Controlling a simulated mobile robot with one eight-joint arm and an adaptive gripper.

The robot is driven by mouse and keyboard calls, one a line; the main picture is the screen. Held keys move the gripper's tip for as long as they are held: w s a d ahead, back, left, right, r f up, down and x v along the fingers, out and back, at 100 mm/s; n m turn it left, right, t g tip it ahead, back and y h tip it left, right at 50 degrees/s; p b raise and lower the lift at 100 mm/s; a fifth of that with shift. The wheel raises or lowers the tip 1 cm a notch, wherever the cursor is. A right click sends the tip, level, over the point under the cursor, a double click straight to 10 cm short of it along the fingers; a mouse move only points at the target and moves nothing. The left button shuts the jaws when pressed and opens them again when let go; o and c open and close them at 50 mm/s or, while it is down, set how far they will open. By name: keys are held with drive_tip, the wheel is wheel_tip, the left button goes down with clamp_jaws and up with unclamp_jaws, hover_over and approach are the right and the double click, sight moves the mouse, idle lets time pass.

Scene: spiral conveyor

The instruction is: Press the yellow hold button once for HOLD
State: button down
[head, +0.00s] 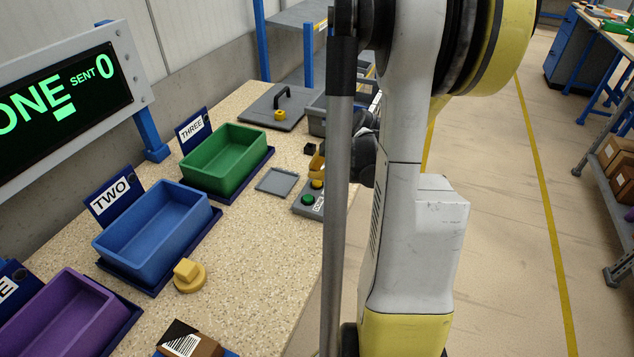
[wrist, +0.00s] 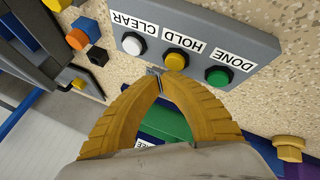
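The grey button box (wrist: 215,54) fills the top of the wrist view, its labels upside down. It carries a white CLEAR button (wrist: 133,44), the yellow HOLD button (wrist: 175,60) and a green DONE button (wrist: 218,76). My gripper (wrist: 160,82) has its yellow fingers' tips together, with nothing seen between them. The tips appear just below and left of the yellow button in the picture; contact cannot be made out. In the head view the box (head: 300,208) shows partly, with the yellow button (head: 317,184) and green button (head: 308,199); my arm hides the rest.
A green bin (head: 225,160), a blue bin (head: 150,235) and a purple bin (head: 65,315) line the table. A small grey tray (head: 277,181) lies beside the box. The display (head: 70,90) reads ONE, SENT 0. A yellow piece (head: 187,276) stands before the blue bin.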

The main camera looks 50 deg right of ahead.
drive_tip(key=shift+f+b, duration=0.35)
drive_tip(key=shift+f, duration=0.05)
drive_tip(key=shift+f+b, duration=0.4)
drive_tip(key=shift+f, duration=0.05)
idle(0.5)
drive_tip(key=shift+r, duration=0.1)
drive_tip(key=shift+r+p, duration=0.65)
drive_tip(key=shift+r, duration=0.15)
wheel_tip(320, 180, up, 5)
drive_tip(key=p, duration=0.4)
